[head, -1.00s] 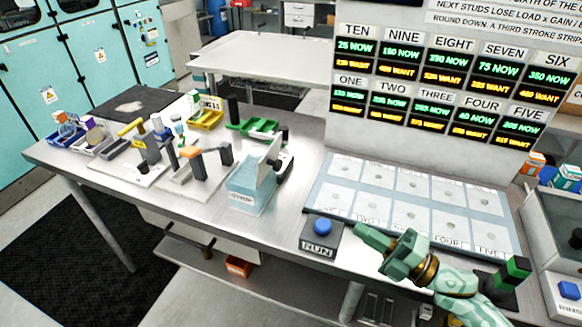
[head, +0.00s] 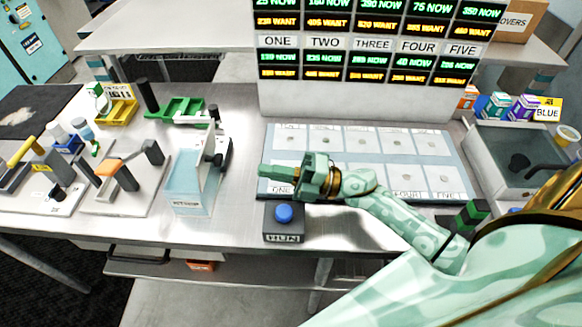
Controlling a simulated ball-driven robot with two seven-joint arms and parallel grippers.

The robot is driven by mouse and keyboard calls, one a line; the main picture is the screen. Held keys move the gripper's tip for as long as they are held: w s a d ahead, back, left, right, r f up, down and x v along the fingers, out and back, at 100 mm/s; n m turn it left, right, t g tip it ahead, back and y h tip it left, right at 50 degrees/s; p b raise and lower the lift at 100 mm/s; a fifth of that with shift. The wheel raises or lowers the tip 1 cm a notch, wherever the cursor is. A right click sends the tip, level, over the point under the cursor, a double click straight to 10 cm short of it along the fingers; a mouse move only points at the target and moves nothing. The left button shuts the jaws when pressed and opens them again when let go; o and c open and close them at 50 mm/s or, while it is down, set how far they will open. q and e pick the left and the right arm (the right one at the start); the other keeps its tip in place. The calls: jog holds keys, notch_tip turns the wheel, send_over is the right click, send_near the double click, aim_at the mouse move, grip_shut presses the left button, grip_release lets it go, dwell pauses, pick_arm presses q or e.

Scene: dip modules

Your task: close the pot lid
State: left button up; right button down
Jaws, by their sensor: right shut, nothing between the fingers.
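My right gripper (head: 268,171) is shut and empty. It points left above the front left of the white card panel (head: 240,193), just behind the box with the blue RUN button (head: 284,213). No thing is plainly marked as a pot or a lid. I cannot tell which of these is the pot. My left gripper is not in view.
A green organiser (head: 181,108), a yellow bin (head: 118,105) and several tools on boards stand at the left. A display board (head: 350,97) rises behind the panel. Small boxes (head: 523,107) stand behind the tank. Bare steel lies between the pale blue box and the panel.

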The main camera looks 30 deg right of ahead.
aim_at(215, 156)
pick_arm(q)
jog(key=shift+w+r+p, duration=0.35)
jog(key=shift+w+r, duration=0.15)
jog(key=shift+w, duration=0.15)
pick_arm(e)
jog(key=x, duration=0.7)
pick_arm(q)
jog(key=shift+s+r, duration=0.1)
